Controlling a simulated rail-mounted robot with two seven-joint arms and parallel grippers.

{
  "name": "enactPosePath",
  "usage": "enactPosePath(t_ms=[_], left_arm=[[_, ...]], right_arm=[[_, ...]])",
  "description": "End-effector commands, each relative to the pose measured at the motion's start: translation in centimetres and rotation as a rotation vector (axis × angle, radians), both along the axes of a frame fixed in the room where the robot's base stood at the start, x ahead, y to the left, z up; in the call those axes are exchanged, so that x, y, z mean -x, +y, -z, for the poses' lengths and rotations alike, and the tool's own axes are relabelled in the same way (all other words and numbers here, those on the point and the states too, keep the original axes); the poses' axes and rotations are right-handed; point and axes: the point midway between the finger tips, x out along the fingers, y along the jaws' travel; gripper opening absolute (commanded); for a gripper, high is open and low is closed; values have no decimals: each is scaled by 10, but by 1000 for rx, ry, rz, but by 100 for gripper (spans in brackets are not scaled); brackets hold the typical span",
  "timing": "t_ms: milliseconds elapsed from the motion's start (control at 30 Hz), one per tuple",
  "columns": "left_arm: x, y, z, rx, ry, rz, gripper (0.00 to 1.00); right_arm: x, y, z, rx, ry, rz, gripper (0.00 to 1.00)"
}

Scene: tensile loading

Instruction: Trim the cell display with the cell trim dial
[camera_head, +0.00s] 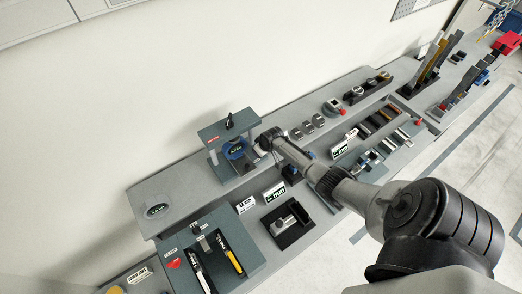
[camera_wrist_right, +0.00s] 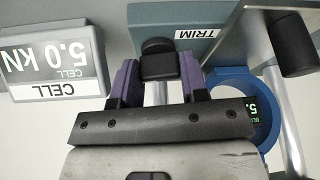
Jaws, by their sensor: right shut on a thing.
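The cell display (camera_wrist_right: 50,62) is a grey box at the left of the right wrist view. It appears upside down and reads 5.0 kN, with CELL labels. The cell trim dial (camera_wrist_right: 157,60) is a small black knob on a silver stem, by a TRIM label (camera_wrist_right: 198,33) on a blue-grey panel. My right gripper (camera_wrist_right: 154,78) is shut on the dial, one purple finger on each side. In the head view my right arm reaches the blue-grey test frame from the right, and its fingertips are too small to make out. My left gripper is not in view.
A blue ring (camera_wrist_right: 262,95) around a lit readout and silver columns (camera_wrist_right: 285,120) stand close to the right of my gripper in the wrist view. In the head view, the test frame's top plate (camera_head: 222,127) overhangs. Trays and small parts cover the bench to the right.

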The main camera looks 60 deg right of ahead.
Motion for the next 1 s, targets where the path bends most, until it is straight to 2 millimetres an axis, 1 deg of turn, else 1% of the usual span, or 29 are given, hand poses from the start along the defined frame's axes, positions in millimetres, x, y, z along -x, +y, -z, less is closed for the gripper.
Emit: enactPosePath(t_ms=[433, 467, 700, 733, 1000], left_arm=[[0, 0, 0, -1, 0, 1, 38], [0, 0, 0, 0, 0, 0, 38], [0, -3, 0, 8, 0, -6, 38], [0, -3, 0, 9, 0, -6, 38], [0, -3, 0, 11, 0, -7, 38]], right_arm=[[0, 0, 1, 0, 1, 9, 17], [0, 0, 1, 0, 1, 9, 41], [0, 0, 1, -1, 1, 9, 64], [0, 0, 1, -1, 1, 9, 66], [1, 0, 0, 0, 0, 8, 66]])
